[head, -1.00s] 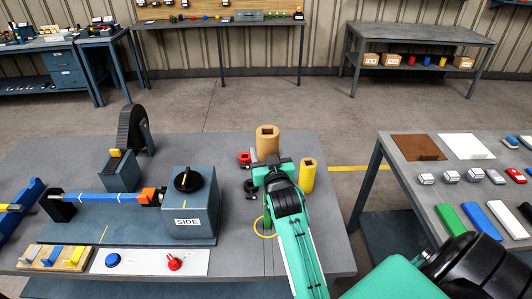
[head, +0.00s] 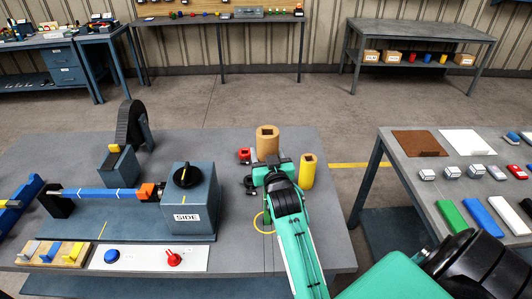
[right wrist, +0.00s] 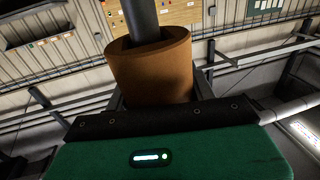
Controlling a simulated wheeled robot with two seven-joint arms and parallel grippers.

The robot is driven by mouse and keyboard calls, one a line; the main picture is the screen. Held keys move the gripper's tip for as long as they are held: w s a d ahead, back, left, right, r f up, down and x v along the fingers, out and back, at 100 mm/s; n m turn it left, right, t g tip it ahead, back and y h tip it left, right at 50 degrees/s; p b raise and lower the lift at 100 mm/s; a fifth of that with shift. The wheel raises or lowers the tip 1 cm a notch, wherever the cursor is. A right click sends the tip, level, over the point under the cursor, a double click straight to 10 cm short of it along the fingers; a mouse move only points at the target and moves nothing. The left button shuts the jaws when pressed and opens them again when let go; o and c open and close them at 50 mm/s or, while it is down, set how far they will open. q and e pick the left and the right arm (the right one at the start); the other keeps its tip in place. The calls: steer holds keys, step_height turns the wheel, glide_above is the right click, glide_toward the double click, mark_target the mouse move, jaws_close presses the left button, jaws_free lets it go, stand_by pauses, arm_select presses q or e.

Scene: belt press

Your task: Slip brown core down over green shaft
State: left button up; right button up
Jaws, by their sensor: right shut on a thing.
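The brown core (head: 267,148), a thick tube with a hole in its top, stands upright near the back edge of the bench. My right gripper (head: 271,164) is shut on it from the near side. The right wrist view shows the core (right wrist: 155,72) close up, beyond my gripper's green body. A dark post (right wrist: 144,15) runs into or up to the core's open end there; it looks like the shaft, though no green shows. How far it sits inside is hidden. In the head view the shaft is hidden by the core and gripper. My left gripper is not in view.
A yellow tube (head: 307,172) stands close right of my gripper, and a small red part (head: 243,155) sits left of it. A grey-blue housing marked SIDE (head: 192,205) with a blue roller (head: 100,194) fills the bench's left. A yellow ring (head: 259,226) lies beside my forearm.

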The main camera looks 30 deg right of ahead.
steer(key=shift+f, duration=0.35)
stand_by(0.3)
step_height(320, 180, down, 12)
steer(key=b, duration=0.7)
steer(key=shift+b, duration=0.4)
stand_by(1.0)
steer(key=shift+f, duration=0.1)
step_height(320, 180, down, 8)
steer(key=b, duration=0.5)
steer(key=shift+s+f, duration=0.15)
steer(key=shift+f, duration=0.1)
stand_by(1.1)
stand_by(0.3)
